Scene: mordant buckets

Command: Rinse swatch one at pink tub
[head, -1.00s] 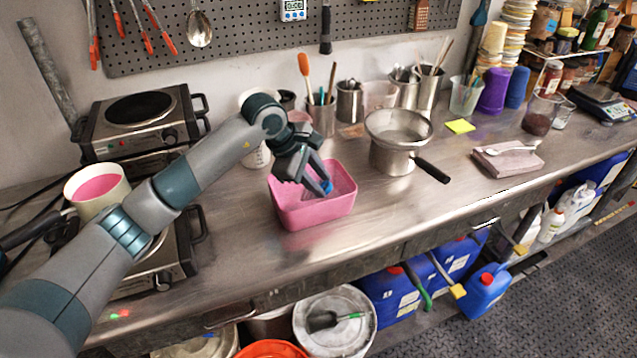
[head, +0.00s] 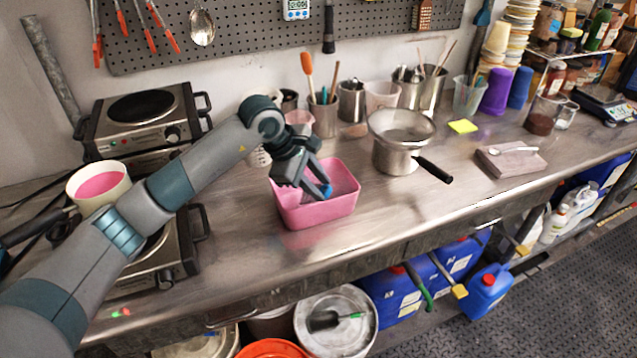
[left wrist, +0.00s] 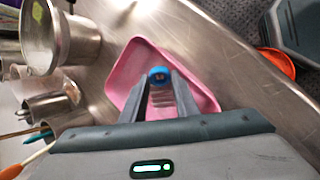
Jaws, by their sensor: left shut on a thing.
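The pink tub (head: 318,213) stands on the steel bench in the middle of the head view, with liquid inside. In the left wrist view the tub (left wrist: 125,72) lies under the fingers. My left gripper (head: 320,189) points down into the tub's opening. It is shut on a small blue piece (head: 327,191), which shows as a round blue end (left wrist: 159,73) between the fingertips in the wrist view. I take this for part of swatch one. The cloth is not clear below it, and I cannot tell how deep it hangs. My right gripper is not in view.
A steel pot with a black handle (head: 398,155) stands just right of the tub. Utensil cups (head: 325,118) are behind. Hot plates (head: 150,118) and a white pot with pink liquid (head: 97,185) are at left. The bench front right of the tub is clear.

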